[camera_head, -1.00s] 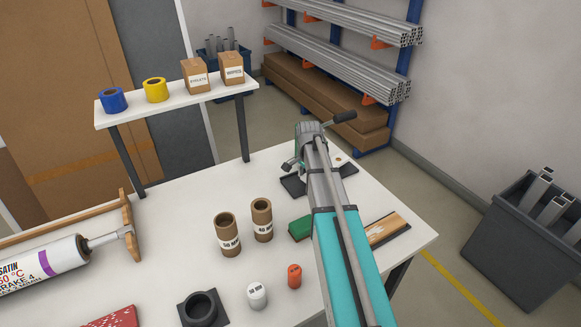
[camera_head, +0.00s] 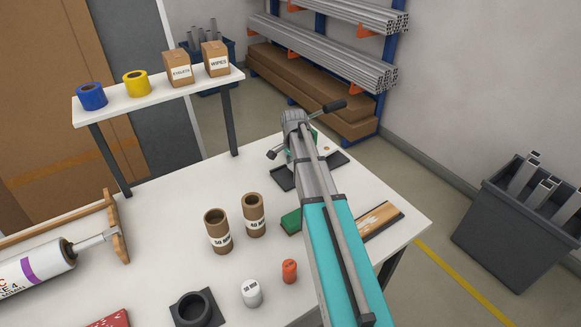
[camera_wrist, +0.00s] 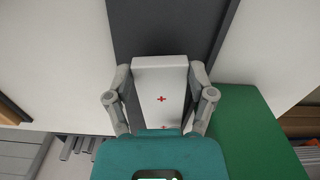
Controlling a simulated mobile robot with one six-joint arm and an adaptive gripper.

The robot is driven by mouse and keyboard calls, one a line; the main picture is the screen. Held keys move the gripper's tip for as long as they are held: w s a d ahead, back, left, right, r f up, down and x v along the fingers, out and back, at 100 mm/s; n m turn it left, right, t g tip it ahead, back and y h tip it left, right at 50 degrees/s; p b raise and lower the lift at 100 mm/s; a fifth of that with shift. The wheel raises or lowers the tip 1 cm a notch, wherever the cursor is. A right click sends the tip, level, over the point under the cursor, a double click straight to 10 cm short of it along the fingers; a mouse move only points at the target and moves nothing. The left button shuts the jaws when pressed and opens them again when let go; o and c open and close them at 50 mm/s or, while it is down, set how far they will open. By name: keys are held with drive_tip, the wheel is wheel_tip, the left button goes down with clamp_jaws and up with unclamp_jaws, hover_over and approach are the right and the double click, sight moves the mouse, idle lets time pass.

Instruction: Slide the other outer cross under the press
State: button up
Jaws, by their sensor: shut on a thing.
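My gripper (camera_wrist: 160,75) is shut on a white flat piece in the wrist view, with one finger at each side. The white piece (camera_wrist: 160,80) bears a red cross (camera_wrist: 161,99) in the clear and a second red cross (camera_wrist: 164,127) lower down, partly cut off by the teal gripper body. A dark grey surface (camera_wrist: 160,32) lies behind it. A large green part (camera_wrist: 250,130), perhaps the press, is at lower right. In the head view, a black-gripped lever (camera_head: 333,106) and a dark base (camera_head: 282,177) show around my arm's far end; my arm hides the rest.
On the white table (camera_head: 165,220), two brown cardboard tubes (camera_head: 217,231) (camera_head: 254,215), a white container (camera_head: 251,293), an orange one (camera_head: 289,271) and a green block (camera_head: 291,221) stand left of my arm. A wooden-topped board (camera_head: 380,220) lies right. A raised shelf (camera_head: 160,102) is at back left.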

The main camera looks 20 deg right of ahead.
sight(290, 164)
drive_tip(key=w+f, duration=0.1)
drive_tip(key=w+f+m+b, duration=0.1)
drive_tip(key=w, duration=0.1)
drive_tip(key=shift+a, duration=0.1)
drive_tip(key=shift+s, duration=0.1)
idle(0.3)
drive_tip(key=o, duration=1.2)
